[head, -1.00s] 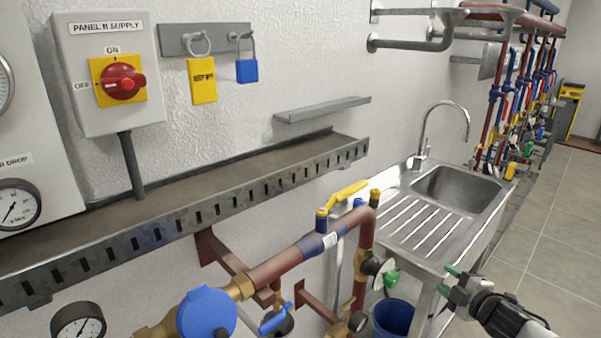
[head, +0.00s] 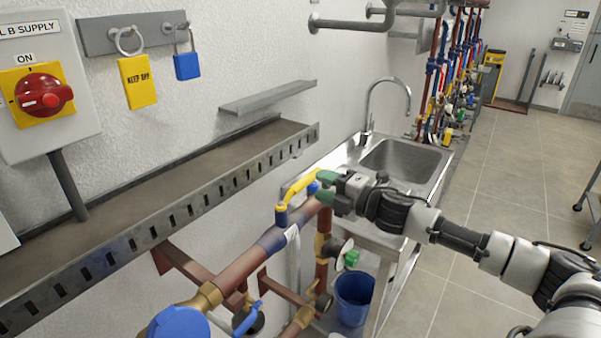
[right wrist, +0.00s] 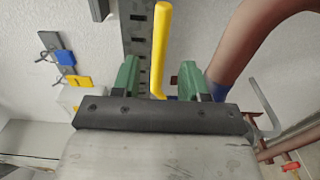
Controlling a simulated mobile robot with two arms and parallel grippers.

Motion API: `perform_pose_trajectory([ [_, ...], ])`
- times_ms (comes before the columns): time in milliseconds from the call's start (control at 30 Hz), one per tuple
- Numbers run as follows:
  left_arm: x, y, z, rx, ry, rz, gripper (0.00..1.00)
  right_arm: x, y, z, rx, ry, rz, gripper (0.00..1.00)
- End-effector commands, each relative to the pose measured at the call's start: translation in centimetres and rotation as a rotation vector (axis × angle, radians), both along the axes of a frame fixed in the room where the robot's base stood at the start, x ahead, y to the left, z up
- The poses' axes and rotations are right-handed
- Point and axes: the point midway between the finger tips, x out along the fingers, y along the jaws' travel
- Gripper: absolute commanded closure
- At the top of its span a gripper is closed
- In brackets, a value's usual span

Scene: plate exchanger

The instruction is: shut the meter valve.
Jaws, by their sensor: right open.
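A yellow lever handle (head: 297,190) sits on top of the copper pipe (head: 235,270), beside a blue collar, and lies roughly along the pipe. A blue round meter cap (head: 180,323) is on the same pipe run at the bottom. My right gripper (head: 325,187) is at the far end of the yellow lever, with its green fingers apart. The gripper hides part of the pipe's bend. My left gripper is not in view.
A slotted metal ledge (head: 190,190) runs along the wall on the left. A steel sink (head: 400,160) stands behind the gripper. A blue lever (head: 246,318), a green handwheel (head: 351,258) and a blue bucket (head: 354,298) are below.

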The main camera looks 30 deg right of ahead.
Motion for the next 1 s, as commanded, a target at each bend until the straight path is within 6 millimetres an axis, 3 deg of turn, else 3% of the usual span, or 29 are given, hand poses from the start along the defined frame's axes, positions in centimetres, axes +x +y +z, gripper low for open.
perform_pose_trajectory([
  [433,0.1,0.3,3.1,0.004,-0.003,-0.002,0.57,5.3,2.2,0.4,0.0,-0.002,0.0,0.56],
  [867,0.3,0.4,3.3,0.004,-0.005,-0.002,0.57,6.1,2.6,0.0,-0.002,0.0,0.001,0.56],
  [1000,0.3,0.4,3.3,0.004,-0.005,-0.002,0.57,6.1,2.6,0.0,-0.002,0.0,0.001,0.78],
])
